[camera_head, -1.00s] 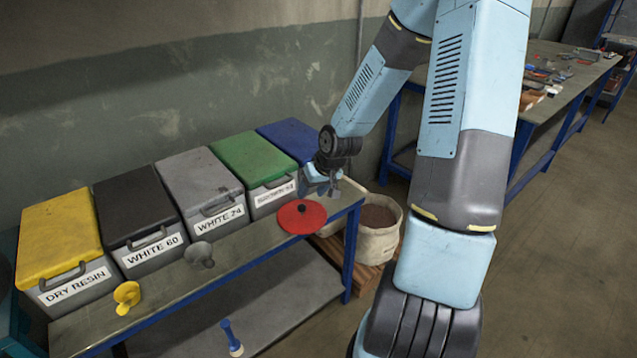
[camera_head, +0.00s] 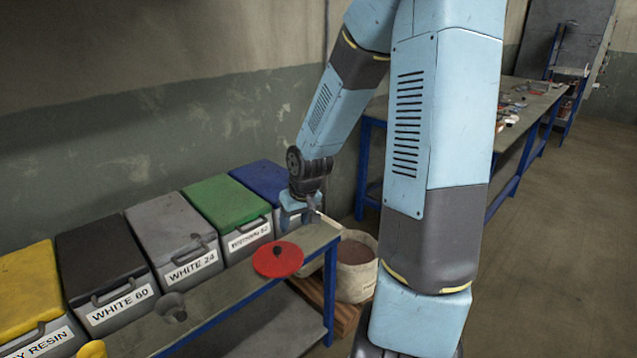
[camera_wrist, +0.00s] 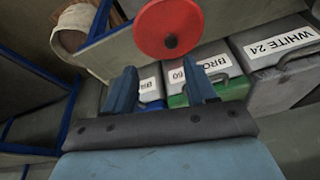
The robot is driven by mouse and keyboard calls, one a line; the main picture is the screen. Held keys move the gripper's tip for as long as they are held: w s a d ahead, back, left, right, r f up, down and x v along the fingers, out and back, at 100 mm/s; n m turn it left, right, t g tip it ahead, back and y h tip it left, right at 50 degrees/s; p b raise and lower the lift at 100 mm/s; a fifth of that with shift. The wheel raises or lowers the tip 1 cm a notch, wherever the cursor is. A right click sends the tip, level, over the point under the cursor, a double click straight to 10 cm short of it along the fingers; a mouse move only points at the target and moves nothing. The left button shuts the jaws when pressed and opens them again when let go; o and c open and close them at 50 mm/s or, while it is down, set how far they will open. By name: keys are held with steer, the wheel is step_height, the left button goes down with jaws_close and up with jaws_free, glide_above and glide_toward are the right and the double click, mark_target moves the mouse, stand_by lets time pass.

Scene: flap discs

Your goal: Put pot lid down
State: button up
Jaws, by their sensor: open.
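The red pot lid (camera_head: 277,259) lies on the bench top near its right end, in front of the green-lidded bin. Its dark knob points up. In the wrist view the lid (camera_wrist: 160,27) shows at the top, beyond the fingertips. My gripper (camera_head: 299,217) is behind and slightly right of the lid, in front of the blue-lidded bin. In the wrist view my gripper (camera_wrist: 163,86) has its two blue fingers apart, with nothing between them. The lid is clear of the fingers.
A row of bins with yellow, black (camera_head: 103,259), grey (camera_head: 170,228), green (camera_head: 226,204) and blue (camera_head: 262,178) lids lines the bench's back. A grey funnel (camera_head: 172,305) stands on the bench (camera_head: 222,290). A filled bucket (camera_head: 356,268) stands beyond the bench's right end.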

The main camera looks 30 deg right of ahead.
steer(key=s+a+r+m+t+h, duration=0.1)
steer(key=s+a+r+t, duration=0.1)
steer(key=s+r, duration=1.9)
step_height(320, 180, up, 4)
steer(key=shift+s+a+f, duration=0.2)
steer(key=shift+s+f, duration=0.05)
steer(key=shift+s, duration=0.05)
steer(key=shift+c, duration=0.2)
steer(key=shift+c, duration=0.8)
steer(key=shift+a, duration=0.1)
steer(key=shift+c, duration=0.3)
